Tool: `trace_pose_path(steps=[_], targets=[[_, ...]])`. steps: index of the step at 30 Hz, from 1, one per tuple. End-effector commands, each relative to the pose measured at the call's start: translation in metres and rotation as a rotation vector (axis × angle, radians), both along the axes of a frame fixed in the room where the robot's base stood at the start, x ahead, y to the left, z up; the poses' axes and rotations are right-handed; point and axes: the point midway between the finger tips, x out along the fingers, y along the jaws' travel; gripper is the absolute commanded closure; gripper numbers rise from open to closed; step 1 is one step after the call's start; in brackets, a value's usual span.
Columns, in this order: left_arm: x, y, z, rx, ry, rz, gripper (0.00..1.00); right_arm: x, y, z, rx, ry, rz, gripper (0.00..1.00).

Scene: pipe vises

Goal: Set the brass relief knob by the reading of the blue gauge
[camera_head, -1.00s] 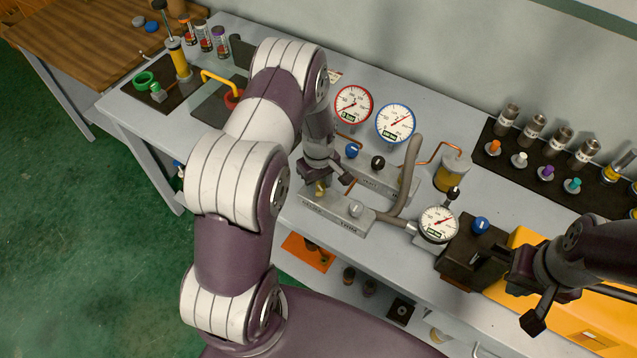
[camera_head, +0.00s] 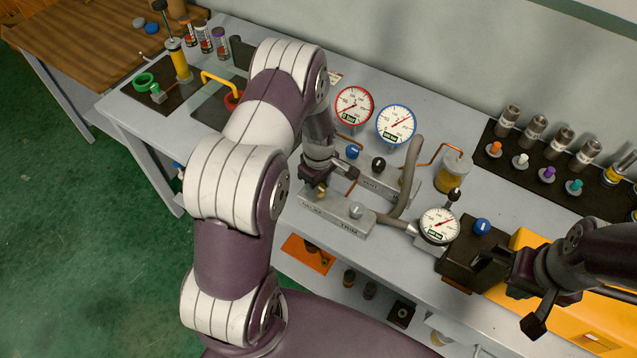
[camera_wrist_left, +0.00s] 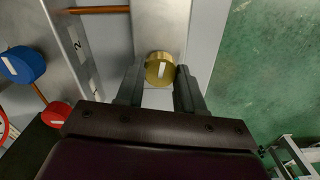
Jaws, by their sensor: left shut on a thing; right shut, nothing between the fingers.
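The blue-rimmed gauge (camera_head: 396,124) stands at the back of the bench, its needle pointing to the upper right; its digits are too small to read. The brass knob (camera_wrist_left: 160,69) shows in the left wrist view with a pale mark on its face. In the head view the knob (camera_head: 321,191) is mostly hidden by my left gripper (camera_head: 326,180). My left gripper also shows in the left wrist view (camera_wrist_left: 160,85), its two fingers shut on the knob's sides. My right gripper (camera_head: 517,318) is shut and empty, above the bench front by the orange case.
A red-rimmed gauge (camera_head: 354,105) stands left of the blue one. A blue knob (camera_head: 352,152), a black knob (camera_head: 378,164) and a grey trim knob (camera_head: 356,210) sit close by. A small gauge (camera_head: 439,225) and a grey hose (camera_head: 412,175) are to the right.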

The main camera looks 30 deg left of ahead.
Motion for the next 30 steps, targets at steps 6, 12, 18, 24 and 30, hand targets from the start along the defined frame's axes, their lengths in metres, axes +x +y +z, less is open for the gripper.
trace_pose_path(steps=[6,12,18,24,30], targets=[[0.003,0.0,0.003,0.001,-0.008,-0.001,0.37,0.0,0.0,0.001,0.0,0.0,0.0,1.0],[0.002,0.0,0.002,0.001,-0.004,-0.001,0.37,0.0,0.0,0.0,0.0,0.0,0.0,1.0],[0.003,0.0,0.023,0.002,-0.01,-0.001,0.37,0.0,0.0,-0.008,0.0,0.0,0.0,1.0],[0.003,0.0,0.077,0.003,-0.012,-0.001,0.37,0.0,0.0,-0.02,0.0,0.0,0.0,1.0],[0.002,-0.001,0.118,0.003,-0.01,-0.001,0.37,0.0,0.0,-0.027,0.0,0.0,0.0,1.0]])
